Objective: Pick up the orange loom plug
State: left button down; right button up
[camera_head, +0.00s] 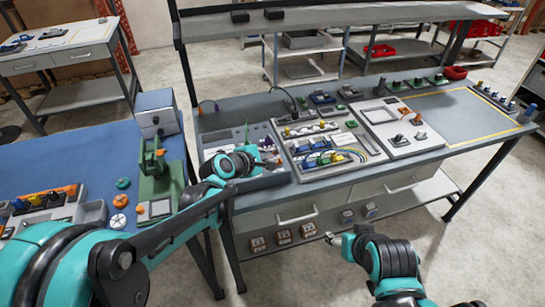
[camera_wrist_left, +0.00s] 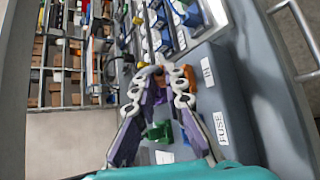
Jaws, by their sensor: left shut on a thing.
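My left gripper (camera_head: 271,158) reaches over the left end of the grey workbench, at the compartmented tray. In the left wrist view its purple and white fingers (camera_wrist_left: 162,80) come together at the tips, shut on the orange loom plug (camera_wrist_left: 189,77). Orange shows at the tips and beside the right fingertip; the fingers hide part of the plug. Whether it is clear of the tray floor I cannot tell. My right gripper (camera_head: 333,238) is small and low in front of the bench; its jaw state is unclear.
A green part (camera_wrist_left: 160,132) shows between the fingers in the wrist view, near a label reading FUSE (camera_wrist_left: 220,128). A panel with coloured connectors and wires (camera_head: 325,150) stands right of the tray. A green press (camera_head: 155,175) stands on the blue table at left.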

pick_arm(q)
jog(key=s+d+r+p, duration=0.3)
jog(key=s+d+r, duration=0.2)
jog(key=d, duration=0.5)
notch_tip(320, 180, up, 2)
jog(key=shift+d+r+p, duration=0.25)
jog(key=shift+p, duration=0.05)
jog(key=shift+s+d+r+p, duration=0.25)
jog(key=shift+s+r+p, duration=0.45)
jog(key=shift+s, duration=0.15)
dwell(0.4)
jog(key=shift+s+d+r+p, duration=0.2)
jog(key=shift+s+r+p, duration=0.3)
jog(key=shift+s+p, duration=0.05)
jog(key=shift+s+d+r+p, duration=0.15)
jog(key=shift+s+r+p, duration=0.35)
